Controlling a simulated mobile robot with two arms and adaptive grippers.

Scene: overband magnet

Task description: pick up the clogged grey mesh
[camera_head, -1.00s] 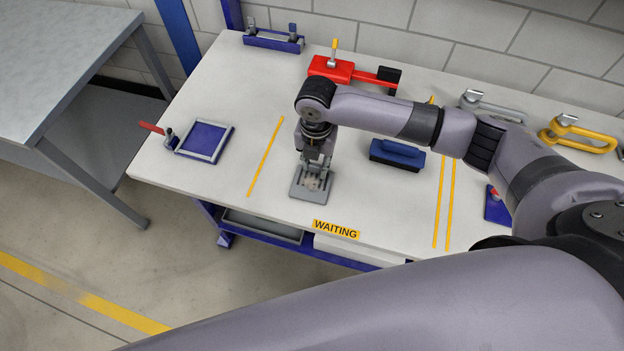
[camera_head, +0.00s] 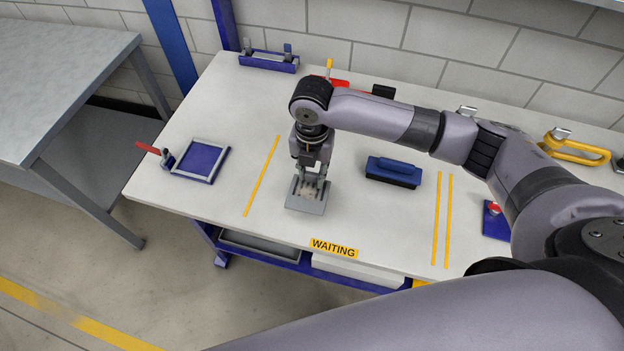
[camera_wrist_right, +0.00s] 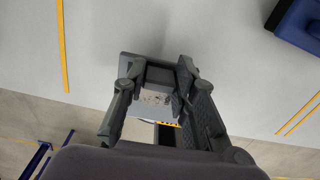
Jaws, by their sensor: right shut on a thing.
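The clogged grey mesh (camera_head: 307,204) is a small grey square plate with a pale, dirty patch in its middle. It is on or just above the white table, behind the WAITING label; I cannot tell if it touches the surface. My right gripper (camera_head: 311,186) comes down from above and is shut on the mesh. In the right wrist view the mesh (camera_wrist_right: 140,128) sits between the fingers (camera_wrist_right: 158,100), which hide part of it. My left gripper is not in view.
On the white table (camera_head: 255,220), a blue frame fixture (camera_head: 203,160) stands left and a blue block (camera_head: 394,171) right. A red tool lies behind my arm. A yellow clamp (camera_head: 577,149) and a blue pad with a red button (camera_head: 496,218) are farther right. A grey table (camera_head: 60,60) stands left.

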